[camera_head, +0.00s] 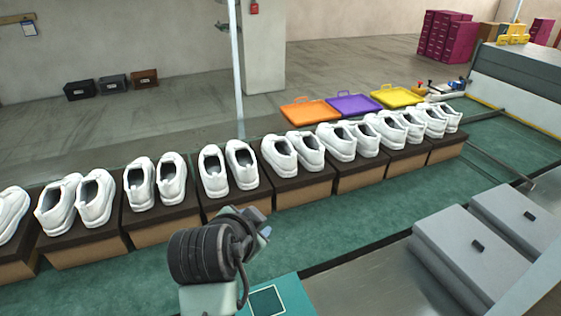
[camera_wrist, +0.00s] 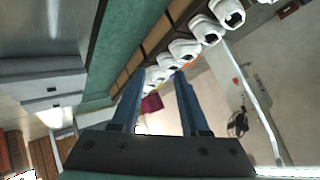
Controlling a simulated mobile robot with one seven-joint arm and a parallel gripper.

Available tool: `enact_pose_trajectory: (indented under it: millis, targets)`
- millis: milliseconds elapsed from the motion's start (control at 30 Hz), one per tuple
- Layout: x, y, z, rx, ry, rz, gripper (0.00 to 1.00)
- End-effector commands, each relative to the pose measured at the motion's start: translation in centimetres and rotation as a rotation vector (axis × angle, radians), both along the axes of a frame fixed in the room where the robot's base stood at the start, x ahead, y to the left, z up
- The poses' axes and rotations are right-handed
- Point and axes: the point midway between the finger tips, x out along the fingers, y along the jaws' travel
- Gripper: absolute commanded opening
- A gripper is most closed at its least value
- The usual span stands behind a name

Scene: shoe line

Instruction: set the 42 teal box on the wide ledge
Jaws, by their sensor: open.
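A teal, flat-topped object (camera_head: 285,298) with a dark square on it shows at the bottom edge of the head view, partly behind my arm. No number is readable on it, so I cannot tell if it is the 42 teal box. No surface is clearly recognisable as the wide ledge. My gripper (camera_wrist: 158,92) is open and empty in the wrist view, its two blue-grey fingers apart. In the head view my arm's end hangs in front of the shoe row, and the fingers are hard to make out.
Several pairs of white shoes (camera_head: 228,170) stand on brown-and-black boxes (camera_head: 300,190) along a green belt (camera_head: 340,228). Orange (camera_head: 309,111), purple (camera_head: 353,104) and yellow (camera_head: 396,97) trays lie behind them. Grey cabinets (camera_head: 465,255) stand at the right. Magenta boxes (camera_head: 440,37) are stacked far back.

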Motion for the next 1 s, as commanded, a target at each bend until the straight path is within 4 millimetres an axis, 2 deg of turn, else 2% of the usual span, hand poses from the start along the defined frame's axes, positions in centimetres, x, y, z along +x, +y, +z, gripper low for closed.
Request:
enact_pose_trajectory:
  millis: [33,67,100,167,200,233,300,400,500,600,700,800,1000]
  targets:
    - [1.1,-0.5,4.6,-0.03,-0.138,0.058,0.45]
    - [1.4,-0.7,7.1,-0.055,-0.215,0.09,0.45]
    - [1.6,-1.0,10.6,-0.095,-0.32,0.129,0.45]
    - [1.4,-1.6,15.9,-0.165,-0.474,0.173,0.45]
    - [0.8,-2.0,19.2,-0.215,-0.573,0.195,0.45]
    - [0.2,-2.2,21.7,-0.257,-0.649,0.207,0.45]
    - [-1.9,-2.9,27.4,-0.358,-0.82,0.22,0.45]
    - [-5.9,-3.8,34.3,-0.51,-1.036,0.207,0.45]
    - [-10.1,-4.4,39.2,-0.642,-1.205,0.172,0.45]
    - [-13.4,-4.8,42.2,-0.737,-1.317,0.135,0.45]
    - [-15.3,-4.9,43.7,-0.791,-1.375,0.109,0.45]
    - [-16.0,-5.0,44.2,-0.809,-1.396,0.1,0.45]
    - [-15.9,-5.0,44.1,-0.809,-1.394,0.101,0.45]
